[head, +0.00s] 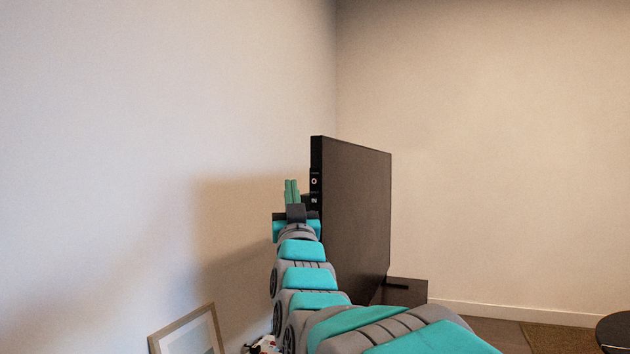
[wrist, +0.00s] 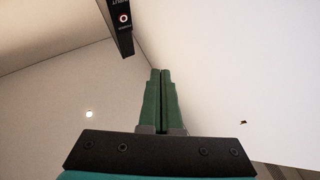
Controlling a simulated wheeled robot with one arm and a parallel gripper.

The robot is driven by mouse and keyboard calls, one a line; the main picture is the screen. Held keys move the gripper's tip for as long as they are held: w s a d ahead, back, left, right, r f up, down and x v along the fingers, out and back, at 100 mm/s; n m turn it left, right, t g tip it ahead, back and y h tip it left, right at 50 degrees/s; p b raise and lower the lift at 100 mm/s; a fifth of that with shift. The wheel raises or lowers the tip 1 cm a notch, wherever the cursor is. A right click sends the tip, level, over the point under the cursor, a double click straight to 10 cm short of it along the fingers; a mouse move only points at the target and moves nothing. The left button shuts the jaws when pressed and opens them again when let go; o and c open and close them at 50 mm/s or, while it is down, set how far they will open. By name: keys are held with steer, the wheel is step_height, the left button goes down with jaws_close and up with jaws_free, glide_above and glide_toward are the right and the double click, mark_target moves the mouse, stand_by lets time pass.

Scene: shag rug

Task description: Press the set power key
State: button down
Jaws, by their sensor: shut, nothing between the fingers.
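The set (head: 357,215) is a thin dark panel seen at an angle in the head view, with its narrow black side edge facing me. The power key (head: 314,181) is a small light round mark with a red ring on that edge, above another labelled key. In the wrist view the power key (wrist: 123,18) shows near the top, on the end of the black edge. My gripper (head: 291,184) has green fingers, shut and empty, pointing up just left of the edge. In the wrist view the fingertips (wrist: 160,71) are below and right of the key, apart from it in the picture.
A pale wall (head: 150,130) stands to the left and behind. A framed picture (head: 187,333) leans at the lower left, beside a small cluttered object (head: 262,345). A dark low cabinet (head: 406,293) is under the set. A round dark table (head: 615,332) is at the lower right.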

mark_target(311, 187)
steer(key=shift+w+r, duration=0.1)
stand_by(0.3)
steer(key=w+d+p, duration=0.1)
steer(key=w+d, duration=0.2)
steer(key=w, duration=0.5)
steer(key=shift+w, duration=0.15)
stand_by(2.1)
steer(key=shift+w+d, duration=0.15)
steer(key=shift+w, duration=0.15)
steer(key=shift+w+d, duration=0.1)
steer(key=shift+w, duration=0.2)
stand_by(0.5)
steer(key=shift+s, duration=0.15)
steer(key=shift+s+a+b, duration=0.25)
steer(key=shift+s+b, duration=0.2)
steer(key=shift+s, duration=0.15)
